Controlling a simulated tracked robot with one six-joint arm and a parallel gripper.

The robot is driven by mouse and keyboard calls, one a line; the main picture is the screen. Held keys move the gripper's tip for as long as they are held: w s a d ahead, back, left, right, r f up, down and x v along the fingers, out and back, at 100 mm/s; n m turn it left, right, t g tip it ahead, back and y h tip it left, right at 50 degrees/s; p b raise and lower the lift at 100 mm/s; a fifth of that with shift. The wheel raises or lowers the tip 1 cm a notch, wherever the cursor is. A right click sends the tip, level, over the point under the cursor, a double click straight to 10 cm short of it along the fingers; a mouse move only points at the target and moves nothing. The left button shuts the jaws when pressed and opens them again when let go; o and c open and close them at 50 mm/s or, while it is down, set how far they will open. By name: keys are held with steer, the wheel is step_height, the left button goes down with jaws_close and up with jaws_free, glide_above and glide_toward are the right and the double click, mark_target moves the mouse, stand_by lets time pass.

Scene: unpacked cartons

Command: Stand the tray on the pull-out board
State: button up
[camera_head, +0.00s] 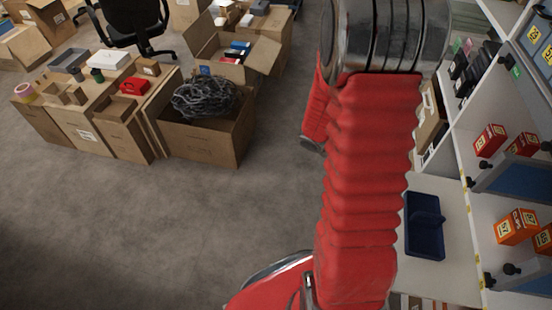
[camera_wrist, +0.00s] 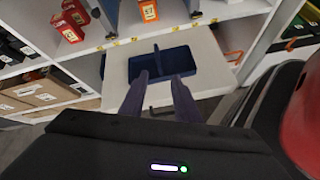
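The tray (camera_head: 424,240) is dark blue and shallow, with a raised divider across it. It rests on the pale pull-out board (camera_head: 447,215) in the head view, to the right of my red arm. In the wrist view the tray (camera_wrist: 160,64) also lies on the board (camera_wrist: 212,68), ahead of my gripper (camera_wrist: 160,80). My gripper's two dark fingers are apart with nothing visible between the tips. The tips overlap the tray's near side in the picture; I cannot tell whether they touch it. My gripper is not clearly visible in the head view.
White shelving (camera_head: 465,150) with orange and red boxes (camera_head: 516,226) stands right of the board. Blue bins (camera_head: 515,180) jut from it. A carton of tangled cable (camera_head: 207,140) and other cartons stand at left. Grey floor between is clear.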

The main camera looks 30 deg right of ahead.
steer(key=w+a+r+m+t+y, duration=0.1)
steer(key=w+a+r+t+y, duration=0.1)
steer(key=a+r+t, duration=0.2)
steer(key=w+a+r+m+t+y, duration=0.2)
steer(key=a+r, duration=0.8)
steer(key=a, duration=0.7)
steer(key=w+a+r+m+t+y, duration=0.2)
steer(key=a+r+t, duration=0.5)
steer(key=a, duration=0.4)
steer(key=shift+w+a+y, duration=0.15)
steer(key=shift+w+y, duration=0.35)
steer(key=shift+y, duration=0.6)
